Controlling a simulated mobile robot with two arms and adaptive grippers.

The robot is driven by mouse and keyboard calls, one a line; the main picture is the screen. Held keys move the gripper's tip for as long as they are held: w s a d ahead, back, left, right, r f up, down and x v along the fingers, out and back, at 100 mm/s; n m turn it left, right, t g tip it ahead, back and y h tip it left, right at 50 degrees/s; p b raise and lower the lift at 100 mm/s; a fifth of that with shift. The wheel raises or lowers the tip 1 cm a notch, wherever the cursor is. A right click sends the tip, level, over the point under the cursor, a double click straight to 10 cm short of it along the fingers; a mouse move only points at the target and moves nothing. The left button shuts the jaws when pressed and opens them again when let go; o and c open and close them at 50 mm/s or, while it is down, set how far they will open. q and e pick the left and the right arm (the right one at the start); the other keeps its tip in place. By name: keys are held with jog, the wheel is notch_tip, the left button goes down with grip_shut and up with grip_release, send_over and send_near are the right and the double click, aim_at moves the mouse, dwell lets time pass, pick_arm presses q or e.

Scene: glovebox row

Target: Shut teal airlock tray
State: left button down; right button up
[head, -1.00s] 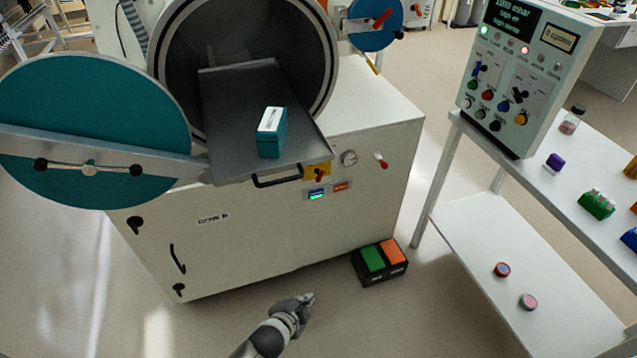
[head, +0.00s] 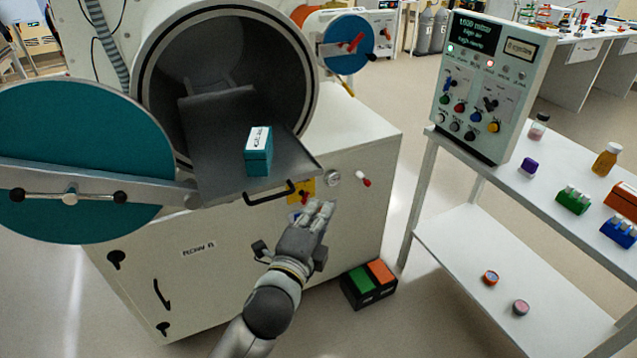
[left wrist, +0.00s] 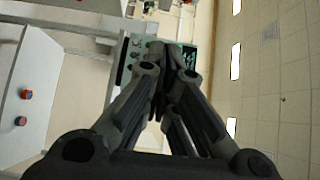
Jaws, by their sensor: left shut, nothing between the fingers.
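The airlock tray (head: 215,130) is a dark flat tray pulled out of the round airlock opening, with a black handle (head: 270,192) on its front edge. A teal box (head: 258,158) with a white label stands on it. The round teal airlock door (head: 75,150) is swung open at the left. My left gripper (head: 318,215) is shut and empty, in front of the cabinet, just right of and below the handle, apart from it as far as I can tell. In the left wrist view its fingers (left wrist: 160,85) are closed together. My right gripper is not in view.
A control box (head: 490,90) stands on a white shelf unit (head: 480,235) at the right, with bottles and small blocks. A green and orange pedal (head: 368,283) sits on the floor. A gauge and a red-tipped lever (head: 363,179) project from the cabinet beside the gripper.

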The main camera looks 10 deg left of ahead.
pick_arm(q)
jog(key=w+a+p, duration=0.1)
jog(key=w, duration=0.8)
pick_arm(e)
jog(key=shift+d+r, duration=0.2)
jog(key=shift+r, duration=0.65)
pick_arm(q)
jog(key=shift+a, duration=0.15)
